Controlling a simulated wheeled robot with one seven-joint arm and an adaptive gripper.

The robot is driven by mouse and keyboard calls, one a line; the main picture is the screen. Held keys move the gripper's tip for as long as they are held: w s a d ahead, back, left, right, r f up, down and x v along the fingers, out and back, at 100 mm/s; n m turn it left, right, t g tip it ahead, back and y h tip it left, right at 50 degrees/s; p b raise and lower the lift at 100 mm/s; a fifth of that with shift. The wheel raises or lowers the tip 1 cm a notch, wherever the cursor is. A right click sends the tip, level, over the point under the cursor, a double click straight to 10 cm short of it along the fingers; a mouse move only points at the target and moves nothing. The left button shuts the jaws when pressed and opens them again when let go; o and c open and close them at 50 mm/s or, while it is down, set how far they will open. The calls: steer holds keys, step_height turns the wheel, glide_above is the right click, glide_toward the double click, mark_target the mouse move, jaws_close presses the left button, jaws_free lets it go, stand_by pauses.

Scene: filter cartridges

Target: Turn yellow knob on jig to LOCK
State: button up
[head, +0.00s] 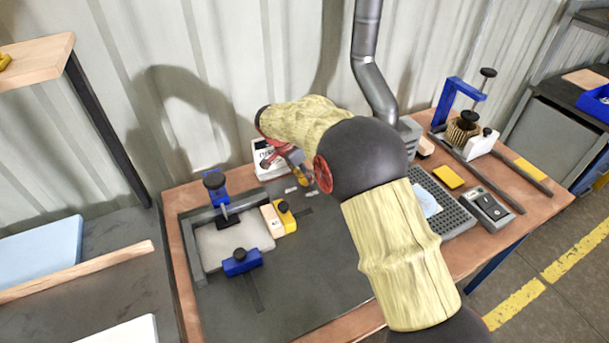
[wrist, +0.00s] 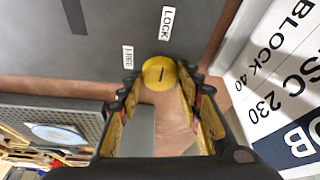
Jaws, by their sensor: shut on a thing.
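The yellow knob (wrist: 158,73) is round with a short dark mark on its top, and it sits between my fingertips in the wrist view. The mark runs roughly up the picture, towards the LOCK label (wrist: 167,22). The FREE label (wrist: 127,57) is to the left of the knob. My gripper (wrist: 158,90) is shut on the knob, one finger on each side. In the head view my gripper (head: 302,178) reaches down to the grey jig plate (head: 320,255), and my arm and fingers mostly hide the knob there.
A blue clamp (head: 242,262), a yellow clamp (head: 285,216) and a pale block (head: 235,242) are left of my gripper. A white printed box (head: 264,157) stands close behind it. A dark perforated tray (head: 455,215) is to the right. The front of the plate is clear.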

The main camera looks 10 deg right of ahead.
stand_by(0.3)
steer(key=o, duration=1.1)
steer(key=shift+o, duration=0.3)
steer(key=v, duration=1.2)
